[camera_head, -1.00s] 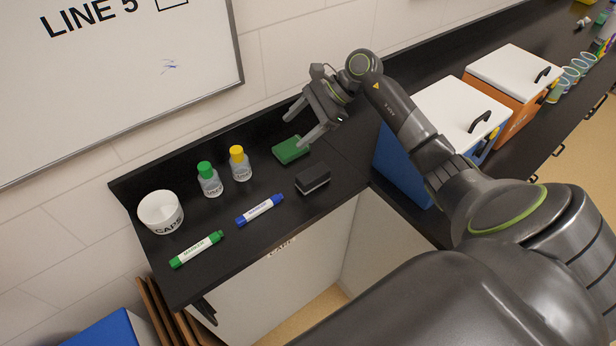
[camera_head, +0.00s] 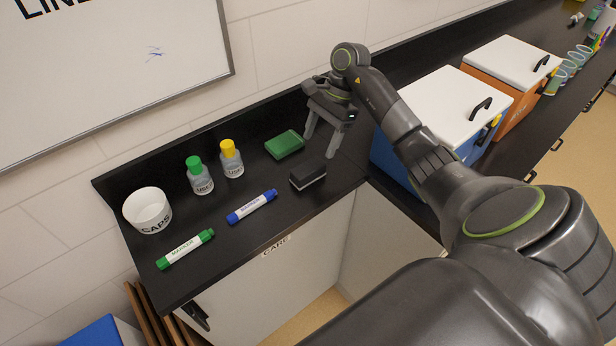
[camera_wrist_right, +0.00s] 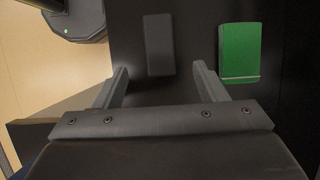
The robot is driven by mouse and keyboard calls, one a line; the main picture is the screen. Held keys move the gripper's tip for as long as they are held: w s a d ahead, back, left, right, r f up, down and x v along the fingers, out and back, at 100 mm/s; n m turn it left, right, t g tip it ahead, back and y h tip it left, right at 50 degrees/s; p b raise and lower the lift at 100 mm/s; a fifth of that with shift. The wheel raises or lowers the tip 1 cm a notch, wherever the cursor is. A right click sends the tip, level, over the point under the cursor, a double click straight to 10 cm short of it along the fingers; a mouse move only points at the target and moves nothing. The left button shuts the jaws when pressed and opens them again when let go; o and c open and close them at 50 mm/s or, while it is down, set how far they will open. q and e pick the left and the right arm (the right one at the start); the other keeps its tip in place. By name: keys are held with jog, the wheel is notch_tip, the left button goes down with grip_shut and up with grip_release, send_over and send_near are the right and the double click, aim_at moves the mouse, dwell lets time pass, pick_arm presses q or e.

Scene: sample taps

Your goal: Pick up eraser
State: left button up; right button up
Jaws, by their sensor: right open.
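The eraser (camera_head: 308,176) is a small black block with a pale lower band, lying on the black counter near its front edge. It also shows in the right wrist view (camera_wrist_right: 159,45), beyond and between the lines of the two fingers. My right gripper (camera_head: 319,147) is open and empty, just right of and behind the eraser, fingers pointing down. It also shows open in the wrist view (camera_wrist_right: 161,85). It does not touch the eraser. My left gripper is not in view.
A blue marker (camera_head: 252,206), a green marker (camera_head: 185,249), two capped bottles (camera_head: 201,178) (camera_head: 232,161) and a white caps cup (camera_head: 148,210) stand or lie to the left. A blue cooler (camera_head: 461,104) is at right.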

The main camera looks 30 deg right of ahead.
aim_at(310, 166)
jog(key=b+x, duration=0.1)
jog(key=x, duration=0.7)
jog(key=shift+a+f, duration=0.1)
jog(key=shift+f, duration=0.2)
jog(key=shift+c, duration=0.4)
jog(key=c, duration=1)
